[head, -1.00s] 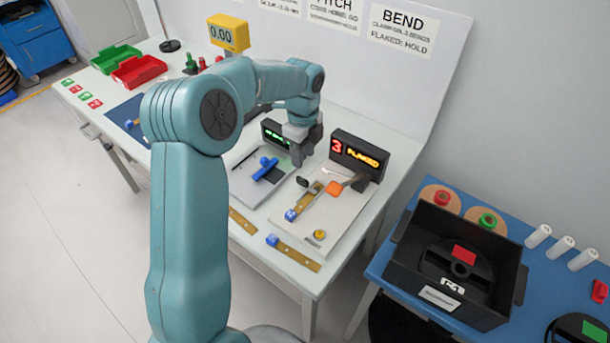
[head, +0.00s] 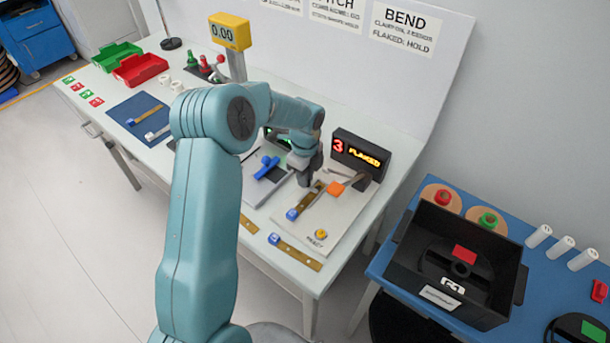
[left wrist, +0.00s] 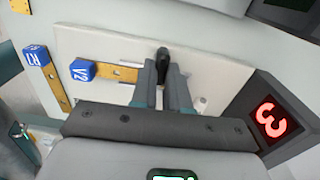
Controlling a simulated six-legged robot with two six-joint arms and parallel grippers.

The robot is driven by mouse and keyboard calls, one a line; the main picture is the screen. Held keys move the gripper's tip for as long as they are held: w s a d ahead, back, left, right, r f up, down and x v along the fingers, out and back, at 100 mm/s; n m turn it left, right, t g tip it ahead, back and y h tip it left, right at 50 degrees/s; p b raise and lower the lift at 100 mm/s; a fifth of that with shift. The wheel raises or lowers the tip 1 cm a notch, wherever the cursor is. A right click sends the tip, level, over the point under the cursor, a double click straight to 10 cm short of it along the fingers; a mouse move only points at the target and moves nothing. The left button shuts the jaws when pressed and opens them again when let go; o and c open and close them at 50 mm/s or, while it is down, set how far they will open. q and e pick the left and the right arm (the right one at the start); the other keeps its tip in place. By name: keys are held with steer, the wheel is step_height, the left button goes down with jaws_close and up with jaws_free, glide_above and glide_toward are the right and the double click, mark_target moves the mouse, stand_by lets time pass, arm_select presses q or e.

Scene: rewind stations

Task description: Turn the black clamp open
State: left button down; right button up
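The black clamp (left wrist: 162,60) shows in the left wrist view as a small dark lever over the brass strip (left wrist: 124,74) with the blue V2 tag (left wrist: 83,70). My left gripper (left wrist: 164,72) has one fingertip on each side of it; whether they touch it I cannot tell. In the head view my left gripper (head: 305,180) points down over the pale bend plate (head: 345,215) and hides the clamp. An orange block (head: 335,188) is just right of the gripper, beside the strip with the blue tag (head: 292,214). My right gripper is not in view.
A black display (head: 360,154) reading "3 FLAKED" stands behind the plate. Another blue-tagged strip (head: 296,252) lies along the table front. A blue table with a black bin (head: 410,275) is at the right.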

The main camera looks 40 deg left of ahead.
arm_select(q)
steer(key=shift+f+n, duration=0.2)
steer(key=shift+n, duration=0.2)
steer(key=n+b, duration=0.2)
steer(key=shift+f+n, duration=0.1)
steer(key=shift+n, duration=0.3)
steer(key=n+b, duration=0.2)
steer(key=n, duration=0.2)
steer(key=shift+n, duration=0.3)
steer(key=n+b, duration=0.1)
steer(key=n, duration=0.3)
steer(key=shift+a, duration=0.1)
steer(key=n+b, duration=0.1)
steer(key=n, duration=0.4)
steer(key=shift+n+b, duration=0.3)
steer(key=c, duration=1.1)
jaws_free()
steer(key=shift+a, duration=0.1)
steer(key=shift+w, duration=0.1)
steer(key=shift+r, duration=0.2)
